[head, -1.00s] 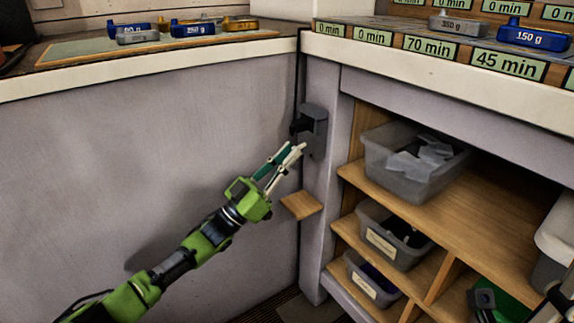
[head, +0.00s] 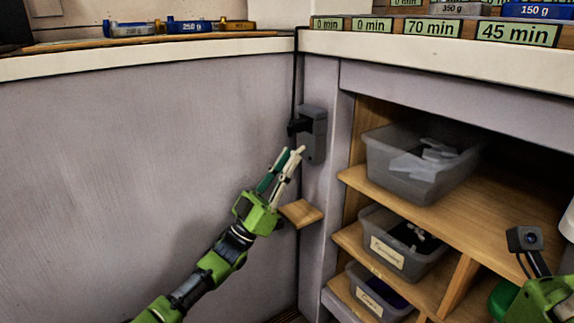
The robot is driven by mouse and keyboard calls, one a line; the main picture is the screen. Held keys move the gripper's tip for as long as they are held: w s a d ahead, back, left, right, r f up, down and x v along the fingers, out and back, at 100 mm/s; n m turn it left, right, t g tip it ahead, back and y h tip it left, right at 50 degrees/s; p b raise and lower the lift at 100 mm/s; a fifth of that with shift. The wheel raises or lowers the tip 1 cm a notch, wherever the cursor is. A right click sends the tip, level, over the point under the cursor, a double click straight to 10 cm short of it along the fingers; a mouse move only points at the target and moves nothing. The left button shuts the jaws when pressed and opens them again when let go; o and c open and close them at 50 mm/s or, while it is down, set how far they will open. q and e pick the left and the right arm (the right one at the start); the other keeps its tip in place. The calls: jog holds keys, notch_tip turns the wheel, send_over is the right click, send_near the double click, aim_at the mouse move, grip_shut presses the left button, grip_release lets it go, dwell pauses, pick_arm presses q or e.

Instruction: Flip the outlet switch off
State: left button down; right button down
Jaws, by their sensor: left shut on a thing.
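A dark grey outlet box (head: 313,135) is fixed to the narrow corner post, with a black plug on its left side and a cord running up from it. The switch itself is too small to tell in the head view. My left gripper (head: 291,153) is just below and left of the outlet, with its fingertips pointing up toward it. Its fingers are close together; what lies between them cannot be made out. My right arm (head: 541,297) shows at the lower right edge, and its fingers are out of view.
A small wooden ledge (head: 301,213) juts out just below my left gripper. Shelves to the right hold grey bins (head: 414,165). The countertop (head: 150,59) overhangs above, with weights on it. The grey wall panel at left is clear.

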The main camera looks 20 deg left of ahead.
pick_arm(q)
jog(key=c, duration=2)
grip_release()
jog(key=v, duration=1.2)
jog(key=shift+f, duration=0.1)
